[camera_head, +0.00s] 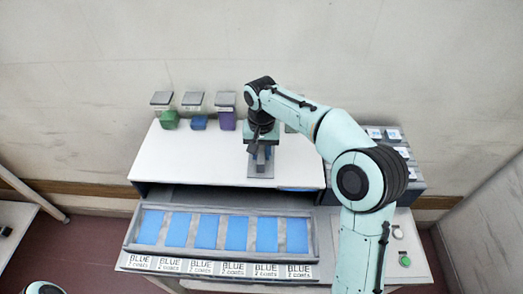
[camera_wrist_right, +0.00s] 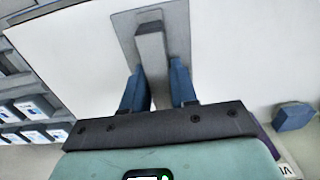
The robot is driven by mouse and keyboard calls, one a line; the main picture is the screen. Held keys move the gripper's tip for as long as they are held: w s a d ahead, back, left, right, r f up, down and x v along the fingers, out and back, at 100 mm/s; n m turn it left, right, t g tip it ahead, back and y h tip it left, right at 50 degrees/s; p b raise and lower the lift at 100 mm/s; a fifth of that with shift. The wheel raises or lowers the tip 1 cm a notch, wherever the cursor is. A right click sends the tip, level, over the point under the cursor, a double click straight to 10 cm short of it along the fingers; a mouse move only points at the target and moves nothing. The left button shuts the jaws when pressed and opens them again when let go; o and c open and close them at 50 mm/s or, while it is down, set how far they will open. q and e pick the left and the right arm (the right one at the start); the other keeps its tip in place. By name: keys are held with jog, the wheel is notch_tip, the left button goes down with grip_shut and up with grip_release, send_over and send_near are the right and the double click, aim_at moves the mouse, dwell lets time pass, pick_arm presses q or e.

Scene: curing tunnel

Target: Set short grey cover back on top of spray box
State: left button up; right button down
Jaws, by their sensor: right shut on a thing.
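The short grey cover (camera_head: 261,170) is a flat grey plate with a raised bar handle. In the head view it is at the right part of the white top of the spray box (camera_head: 190,158), partly hidden by my right gripper (camera_head: 262,150). In the right wrist view the grey cover (camera_wrist_right: 178,25) shows its bar between the two blue fingers of my right gripper (camera_wrist_right: 157,72), which is shut on it. I cannot tell whether the plate touches the white top. My left gripper is out of view.
Green (camera_head: 169,120), blue (camera_head: 199,122) and purple (camera_head: 226,119) blocks stand along the back edge. A grey tray (camera_head: 127,238) with several blue panels lies in front, below a dark opening. A grey rack (camera_head: 418,185) is at right. The white top's left part is clear.

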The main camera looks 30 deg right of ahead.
aim_at(262, 150)
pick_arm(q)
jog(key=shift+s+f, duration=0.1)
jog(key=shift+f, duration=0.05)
pick_arm(e)
jog(key=shift+f, duration=0.35)
jog(key=c, duration=0.8)
grip_release()
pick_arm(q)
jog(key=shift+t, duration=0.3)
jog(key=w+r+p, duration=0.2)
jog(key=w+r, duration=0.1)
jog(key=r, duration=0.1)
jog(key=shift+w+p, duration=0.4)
pick_arm(e)
notch_tip(262, 150, up, 14)
jog(key=shift+f, duration=0.25)
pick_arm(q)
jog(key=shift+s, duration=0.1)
pick_arm(e)
jog(key=shift+f, duration=0.1)
